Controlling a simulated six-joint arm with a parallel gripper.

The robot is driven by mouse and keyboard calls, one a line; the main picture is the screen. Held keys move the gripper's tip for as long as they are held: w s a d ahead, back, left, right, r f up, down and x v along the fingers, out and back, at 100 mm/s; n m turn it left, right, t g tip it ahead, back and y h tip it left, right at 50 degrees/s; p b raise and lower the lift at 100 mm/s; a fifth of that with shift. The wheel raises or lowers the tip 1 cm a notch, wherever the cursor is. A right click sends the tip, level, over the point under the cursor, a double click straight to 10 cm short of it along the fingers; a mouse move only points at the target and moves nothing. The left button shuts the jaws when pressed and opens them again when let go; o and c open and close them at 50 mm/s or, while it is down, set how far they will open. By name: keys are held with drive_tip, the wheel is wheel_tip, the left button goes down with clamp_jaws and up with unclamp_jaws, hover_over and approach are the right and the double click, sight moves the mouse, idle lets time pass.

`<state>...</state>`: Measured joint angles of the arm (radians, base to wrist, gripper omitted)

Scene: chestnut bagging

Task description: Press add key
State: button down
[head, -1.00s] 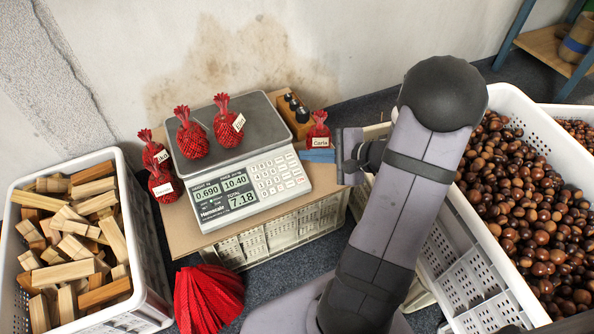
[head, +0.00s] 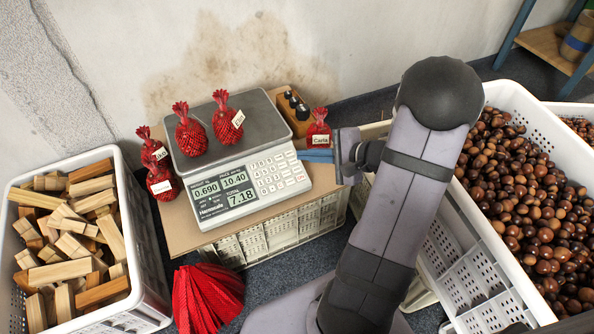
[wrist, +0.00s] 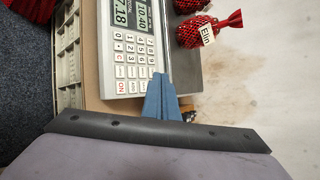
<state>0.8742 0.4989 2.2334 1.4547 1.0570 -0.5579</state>
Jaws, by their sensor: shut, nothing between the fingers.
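The scale (head: 230,202) stands on a board and reads 0.690, 10.40 and 7.18. Its keypad (head: 275,172) is on the right of the front panel; the wrist view also shows the keypad (wrist: 131,62), with number keys and ON and C keys in red. In the wrist view the fingertips (wrist: 158,76) overlap the edge of the keys. Whether they touch a key I cannot tell.
Red net bags (head: 190,136) stand on the scale's plate, with others (head: 162,183) left of it. A bag labelled Carla (head: 318,131) and a weight block (head: 293,112) stand near my fingers. Crates of wood (head: 133,222) and chestnuts (head: 520,122) flank the board.

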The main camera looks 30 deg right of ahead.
drive_tip(key=shift+w+f+b, duration=0.35)
drive_tip(key=shift+f+b, duration=0.5)
drive_tip(key=shift+f, duration=0.25)
drive_tip(key=shift+w+f+b, duration=0.4)
drive_tip(key=shift+f+b, duration=0.4)
drive_tip(key=shift+f, duration=0.3)
drive_tip(key=shift+w+f+b, duration=0.35)
drive_tip(key=shift+f+b, duration=0.5)
drive_tip(key=shift+f, duration=0.25)
drive_tip(key=shift+f, duration=0.15)
drive_tip(key=shift+w+f+b, duration=0.15)
drive_tip(key=shift+f+b, duration=0.1)
drive_tip(key=shift+b, duration=0.2)
drive_tip(key=shift+f+b, duration=0.35)
drive_tip(key=shift+r, duration=0.1)
drive_tip(key=shift+r+p, duration=0.55)
drive_tip(key=shift+r, duration=0.15)
drive_tip(key=shift+s+r+p, duration=0.3)
drive_tip(key=shift+r+p, duration=0.3)
drive_tip(key=shift+r, duration=0.2)
drive_tip(key=shift+s+r+p, duration=0.35)
drive_tip(key=shift+r+p, duration=0.3)
drive_tip(key=shift+r, duration=0.1)
drive_tip(key=shift+s+r+p, duration=0.3)
drive_tip(key=shift+r+p, duration=0.3)
drive_tip(key=shift+r, duration=0.2)
